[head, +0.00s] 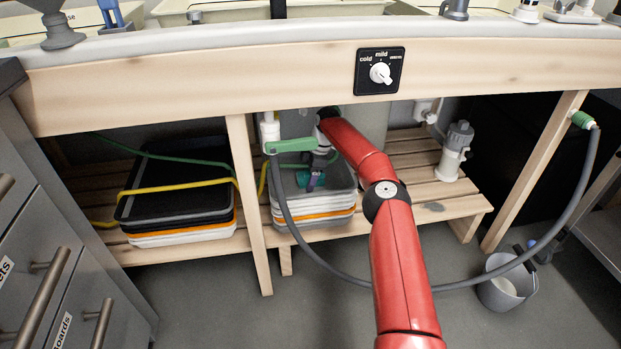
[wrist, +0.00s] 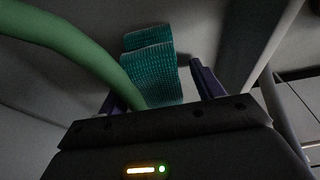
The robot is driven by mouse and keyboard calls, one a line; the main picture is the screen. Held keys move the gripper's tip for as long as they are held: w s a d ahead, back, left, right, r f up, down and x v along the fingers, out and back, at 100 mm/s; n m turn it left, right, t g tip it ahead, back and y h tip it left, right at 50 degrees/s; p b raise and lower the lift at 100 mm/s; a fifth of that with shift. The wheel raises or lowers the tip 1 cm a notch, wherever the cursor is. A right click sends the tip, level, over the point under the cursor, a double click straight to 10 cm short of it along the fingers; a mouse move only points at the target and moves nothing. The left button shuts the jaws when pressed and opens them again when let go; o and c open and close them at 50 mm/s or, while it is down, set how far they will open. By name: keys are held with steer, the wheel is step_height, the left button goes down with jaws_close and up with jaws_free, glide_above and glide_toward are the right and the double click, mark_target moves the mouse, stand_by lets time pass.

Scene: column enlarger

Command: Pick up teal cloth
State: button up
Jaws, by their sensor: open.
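The teal cloth (wrist: 152,68) shows in the wrist view, just past and between the fingers of my gripper (wrist: 160,88). It has a woven texture and lies folded on a grey surface. My gripper is open, and I cannot tell whether its fingers touch the cloth. In the head view a small teal patch of the cloth (head: 312,181) shows on the grey top tray (head: 340,180) of the right stack under the bench. My gripper (head: 316,172) is over that stack, partly hidden by my red arm and a green hose piece.
A green hose (wrist: 70,45) crosses close over my left finger in the wrist view. A wooden post (head: 248,200) and black trays (head: 175,190) stand left, a white bottle (head: 455,150) right.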

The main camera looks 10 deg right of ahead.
stand_by(0.3)
steer(key=c, duration=1.1)
steer(key=shift+o, duration=0.2)
